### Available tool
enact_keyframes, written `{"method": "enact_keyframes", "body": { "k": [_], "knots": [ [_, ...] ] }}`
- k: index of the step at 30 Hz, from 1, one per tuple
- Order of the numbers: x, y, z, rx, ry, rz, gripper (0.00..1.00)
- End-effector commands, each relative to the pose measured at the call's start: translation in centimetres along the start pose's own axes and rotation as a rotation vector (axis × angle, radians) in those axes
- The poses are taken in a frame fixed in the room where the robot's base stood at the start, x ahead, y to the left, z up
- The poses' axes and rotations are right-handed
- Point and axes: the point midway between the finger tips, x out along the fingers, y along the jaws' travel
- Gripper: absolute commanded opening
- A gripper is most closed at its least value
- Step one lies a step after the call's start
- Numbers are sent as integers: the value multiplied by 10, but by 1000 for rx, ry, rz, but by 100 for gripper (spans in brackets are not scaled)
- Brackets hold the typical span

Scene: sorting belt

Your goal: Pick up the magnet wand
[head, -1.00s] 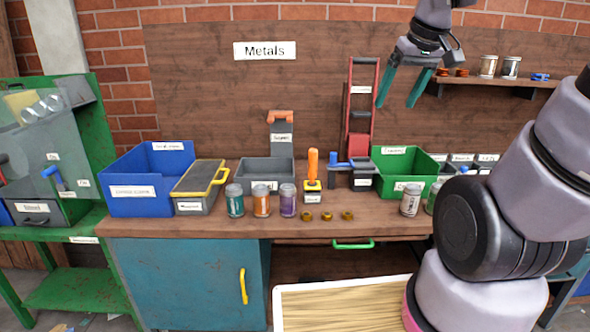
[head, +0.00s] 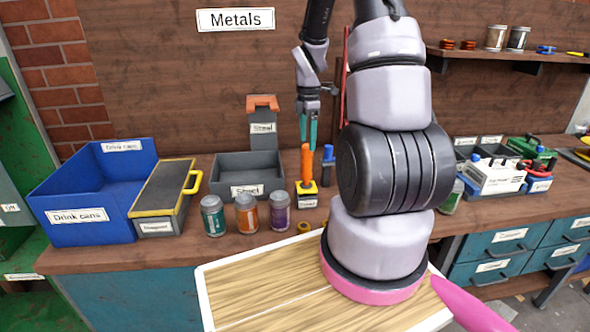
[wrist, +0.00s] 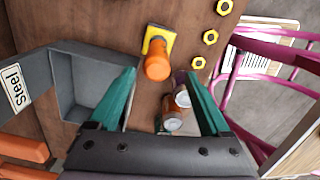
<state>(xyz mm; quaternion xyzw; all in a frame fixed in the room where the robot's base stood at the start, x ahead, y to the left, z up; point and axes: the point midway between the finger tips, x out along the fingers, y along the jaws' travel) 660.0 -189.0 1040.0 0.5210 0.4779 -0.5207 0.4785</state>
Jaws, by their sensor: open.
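The magnet wand (head: 306,160) appears to be the orange-handled piece standing upright in a small yellow and black holder (head: 307,188) on the workbench. In the wrist view the orange handle (wrist: 157,66) points up towards the camera, with the yellow-edged holder (wrist: 160,34) around its foot. My gripper (head: 308,128) is open above the handle, its teal fingers pointing down. In the wrist view the handle lies between the lines of the two fingers, just ahead of the fingertips (wrist: 161,75). I see no contact. The wand's lower end is hidden in the holder.
Left of the wand are a grey steel bin (head: 232,180), a lidded box (head: 165,190) and a blue drink-cans bin (head: 75,217). Several jars (head: 246,213) stand in front. Brass nuts (wrist: 210,37) lie near the holder. My arm hides the bench to its right.

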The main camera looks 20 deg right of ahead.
Motion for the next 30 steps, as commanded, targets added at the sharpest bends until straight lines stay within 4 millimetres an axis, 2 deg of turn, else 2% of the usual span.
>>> {"method": "enact_keyframes", "body": {
  "k": [9,16,24,30],
  "knots": [
    [47,-1,0,-4,1,-5,82],
    [65,1,0,-4,1,-4,82],
    [102,4,0,-4,1,-4,82],
    [107,5,1,-2,0,-1,82]
  ]
}}
